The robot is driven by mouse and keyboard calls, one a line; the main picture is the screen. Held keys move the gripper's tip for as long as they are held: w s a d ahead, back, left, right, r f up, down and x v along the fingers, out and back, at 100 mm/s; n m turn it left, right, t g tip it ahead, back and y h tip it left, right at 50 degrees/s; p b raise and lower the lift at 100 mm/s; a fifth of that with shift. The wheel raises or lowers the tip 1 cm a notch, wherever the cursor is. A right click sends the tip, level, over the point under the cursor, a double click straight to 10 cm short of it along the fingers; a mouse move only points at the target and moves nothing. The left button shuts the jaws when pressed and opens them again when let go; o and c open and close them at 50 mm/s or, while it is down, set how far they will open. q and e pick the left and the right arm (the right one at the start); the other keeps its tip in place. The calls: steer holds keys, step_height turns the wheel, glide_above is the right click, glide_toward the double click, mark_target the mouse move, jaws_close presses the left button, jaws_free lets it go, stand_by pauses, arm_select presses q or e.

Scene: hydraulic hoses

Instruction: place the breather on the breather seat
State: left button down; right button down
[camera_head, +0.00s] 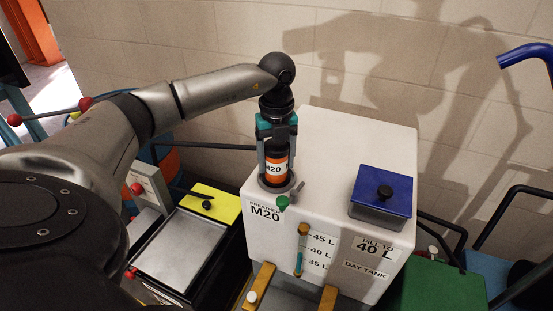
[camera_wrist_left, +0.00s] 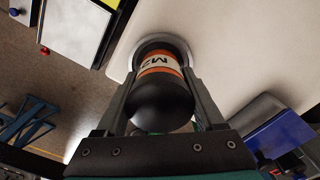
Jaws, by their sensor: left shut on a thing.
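The breather (camera_head: 276,168) is a black and orange cylinder with a white M20 band. It stands upright at the grey round breather seat (camera_head: 292,192) on top of the white tank (camera_head: 342,150), above the BREATHER M20 label. My left gripper (camera_head: 276,150) points down and is shut on the breather. In the left wrist view the breather (camera_wrist_left: 160,90) is between both fingers, and its far end meets the ring of the seat (camera_wrist_left: 150,47). I cannot tell whether it is fully seated; its lower end is hidden. My right gripper is not in view.
A blue-lidded filler (camera_head: 383,188) stands on the tank's right side. A green tap (camera_head: 282,203) is just in front of the seat. A metal tray (camera_head: 180,250) and yellow panel (camera_head: 212,201) lie left of the tank. The tank top between seat and filler is clear.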

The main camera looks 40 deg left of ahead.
arm_select(q)
steer(key=shift+f, duration=0.15)
jaws_free()
steer(key=shift+f, duration=0.1)
step_height(320, 180, up, 12)
steer(key=shift+r+b, duration=0.2)
steer(key=shift+b, duration=0.3)
stand_by(0.4)
